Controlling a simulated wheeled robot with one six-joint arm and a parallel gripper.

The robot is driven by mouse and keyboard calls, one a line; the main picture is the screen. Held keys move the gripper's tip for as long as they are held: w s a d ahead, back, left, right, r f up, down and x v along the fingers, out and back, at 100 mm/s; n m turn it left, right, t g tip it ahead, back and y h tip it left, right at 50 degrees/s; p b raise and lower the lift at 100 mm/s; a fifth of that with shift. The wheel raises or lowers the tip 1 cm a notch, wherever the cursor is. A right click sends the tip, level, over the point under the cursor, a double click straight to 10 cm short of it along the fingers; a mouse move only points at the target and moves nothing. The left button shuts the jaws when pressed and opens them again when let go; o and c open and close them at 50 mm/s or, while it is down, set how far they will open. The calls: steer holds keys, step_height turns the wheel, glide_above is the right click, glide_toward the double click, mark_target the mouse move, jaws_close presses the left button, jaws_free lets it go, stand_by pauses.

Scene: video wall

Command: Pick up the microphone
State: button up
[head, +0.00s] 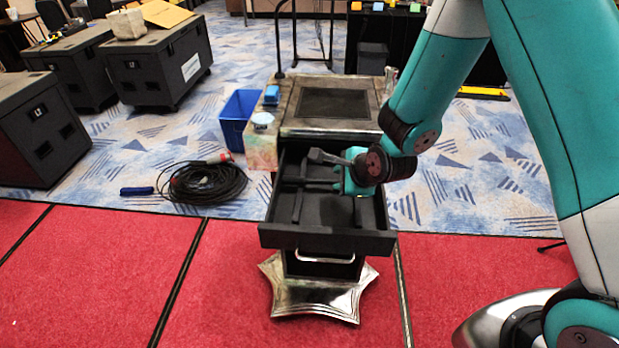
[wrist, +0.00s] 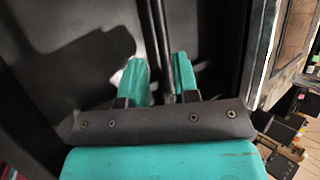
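My gripper (wrist: 160,70) is down inside the open black drawer (head: 375,242) of a stand. In the wrist view its two teal fingers stand apart. A thin dark rod (wrist: 164,45) runs between them, closer to the right finger, with a gap on the left. I cannot tell whether this rod is the microphone or a drawer divider. No microphone can be clearly made out in either view. In the head view, my gripper (head: 346,184) shows partly beneath my wrist, beside dark bars (head: 298,203) in the drawer.
The stand's top (head: 333,103) lies behind the drawer. A blue bin (head: 238,115) and a coiled black cable (head: 204,183) are on the floor to the left. Black cases (head: 155,70) stand farther left. The red carpet (head: 110,290) in front is mostly clear.

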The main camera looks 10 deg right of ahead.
mark_target(333, 181)
steer(key=shift+d+p+x, duration=0.15)
steer(key=shift+p+x, duration=0.45)
steer(key=shift+x, duration=0.8)
steer(key=shift+d+p+x, duration=0.15)
steer(key=shift+p+x, duration=0.4)
steer(key=shift+x, duration=0.8)
steer(key=shift+w, duration=0.1)
jaws_close()
